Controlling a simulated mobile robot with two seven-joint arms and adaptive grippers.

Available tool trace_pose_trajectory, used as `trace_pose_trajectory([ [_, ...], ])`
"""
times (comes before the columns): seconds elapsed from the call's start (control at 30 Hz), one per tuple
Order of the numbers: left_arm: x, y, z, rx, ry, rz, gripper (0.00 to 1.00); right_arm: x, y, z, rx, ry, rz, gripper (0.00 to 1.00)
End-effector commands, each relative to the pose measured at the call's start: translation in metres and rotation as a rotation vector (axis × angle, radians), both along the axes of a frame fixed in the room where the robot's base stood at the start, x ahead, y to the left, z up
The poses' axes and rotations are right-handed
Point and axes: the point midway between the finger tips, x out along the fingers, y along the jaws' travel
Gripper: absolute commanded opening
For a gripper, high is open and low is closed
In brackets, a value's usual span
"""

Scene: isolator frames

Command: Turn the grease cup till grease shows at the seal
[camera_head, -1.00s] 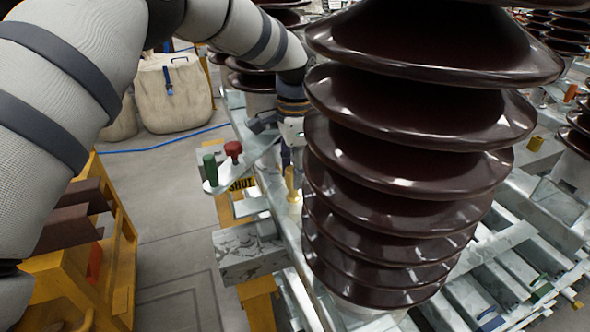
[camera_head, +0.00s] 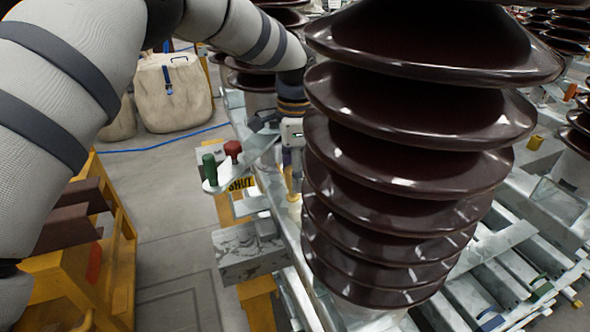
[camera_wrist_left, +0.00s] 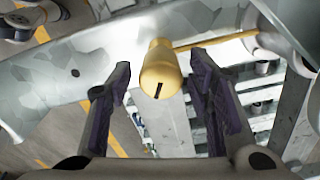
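The grease cup is a brass-coloured cylinder (camera_wrist_left: 160,70) with a dark slot in its end, in the middle of the left wrist view. A brass piece, likely the same cup, shows in the head view (camera_head: 294,197), low beside the brown ribbed insulator (camera_head: 400,170) and partly hidden by my gripper. My left gripper (camera_wrist_left: 159,88) is open, one dark finger on each side of the cup with gaps visible. It also shows in the head view (camera_head: 291,165). How deep the cup sits between the fingers is unclear. No grease is discernible. My right gripper is out of view.
A lever with green and red knobs (camera_head: 233,149) and a yellow SHUT plate (camera_head: 241,184) stand left of the gripper. The large insulator crowds its right side. A yellow frame (camera_head: 90,280) stands at left, a beige bag (camera_head: 173,95) behind, with open floor between.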

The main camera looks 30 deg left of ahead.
Motion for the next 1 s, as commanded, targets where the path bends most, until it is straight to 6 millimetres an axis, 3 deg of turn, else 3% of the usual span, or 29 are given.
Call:
trace_pose_trajectory([
  [0.3, 0.001, 0.000, 0.007, 0.001, -0.004, 0.001, 0.50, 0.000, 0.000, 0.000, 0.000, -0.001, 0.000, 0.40],
  [0.7, 0.001, 0.000, 0.102, 0.001, -0.004, 0.001, 0.50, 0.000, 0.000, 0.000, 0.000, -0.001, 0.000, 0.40],
  [0.83, 0.001, 0.000, 0.118, 0.001, -0.003, 0.000, 0.50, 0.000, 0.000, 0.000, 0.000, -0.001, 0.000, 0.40],
  [1.0, 0.000, 0.000, 0.121, 0.001, -0.001, 0.000, 0.50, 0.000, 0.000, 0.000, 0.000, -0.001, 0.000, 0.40],
])
